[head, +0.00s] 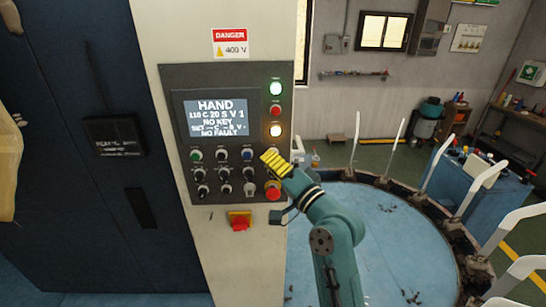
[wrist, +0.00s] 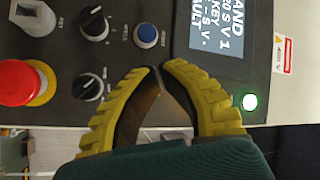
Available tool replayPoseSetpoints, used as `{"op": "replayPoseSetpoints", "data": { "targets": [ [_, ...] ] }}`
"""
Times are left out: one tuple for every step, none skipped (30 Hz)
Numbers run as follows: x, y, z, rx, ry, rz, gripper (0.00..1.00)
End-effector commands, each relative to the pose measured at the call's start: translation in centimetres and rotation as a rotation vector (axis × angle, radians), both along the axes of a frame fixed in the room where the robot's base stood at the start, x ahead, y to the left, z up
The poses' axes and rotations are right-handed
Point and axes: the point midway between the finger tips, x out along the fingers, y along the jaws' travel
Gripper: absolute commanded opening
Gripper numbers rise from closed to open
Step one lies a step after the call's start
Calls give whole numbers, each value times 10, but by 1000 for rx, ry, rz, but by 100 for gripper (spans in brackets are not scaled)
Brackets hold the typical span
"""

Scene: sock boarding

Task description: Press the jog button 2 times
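The grey control panel (head: 235,72) faces me in the head view, with a lit display (head: 215,116) and rows of buttons and knobs. I cannot read which control is labelled jog. My gripper (head: 266,158) has yellow ribbed fingers at the panel's lower right, just right of a blue button (head: 247,155). In the wrist view the fingertips (wrist: 159,68) come together, with nothing seen between them, beside the same blue button (wrist: 147,35). The spot behind the fingers is hidden. I cannot tell whether the tips touch the panel.
A red emergency stop (head: 273,191) sits below my gripper; it is large in the wrist view (wrist: 20,82). Black knobs (wrist: 88,87) lie close to the fingers. A lit green button (head: 276,88) is higher up. A red-yellow switch (head: 240,221) is under the panel.

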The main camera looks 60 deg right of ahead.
Motion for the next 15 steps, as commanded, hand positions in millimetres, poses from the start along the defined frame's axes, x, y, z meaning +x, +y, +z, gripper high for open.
{"op": "replayPoseSetpoints", "data": {
  "targets": [
    [0, 0, 0, 0, 0, 0, 0],
    [0, 0, 0, 0, 0, 0, 0],
    [0, 0, 0, 0, 0, 0, 0],
    [0, 0, 0, 0, 0, 0, 4],
    [0, 0, 0, 0, 0, 0, 0],
    [0, 0, 0, 0, 0, 0, 0],
    [0, 0, 0, 0, 0, 0, 0],
    [0, 0, 0, 0, 0, 0, 0],
    [0, 0, 0, 0, 0, 0, 0],
    [0, 0, 0, 0, 0, 0, 0],
    [0, 0, 0, 0, 0, 0, 0],
    [0, 0, 0, 0, 0, 0, 0],
    [0, 0, 0, 0, 0, 0, 0],
    [0, 0, 0, 0, 0, 0, 0],
    [0, 0, 0, 0, 0, 0, 0]
  ]
}}
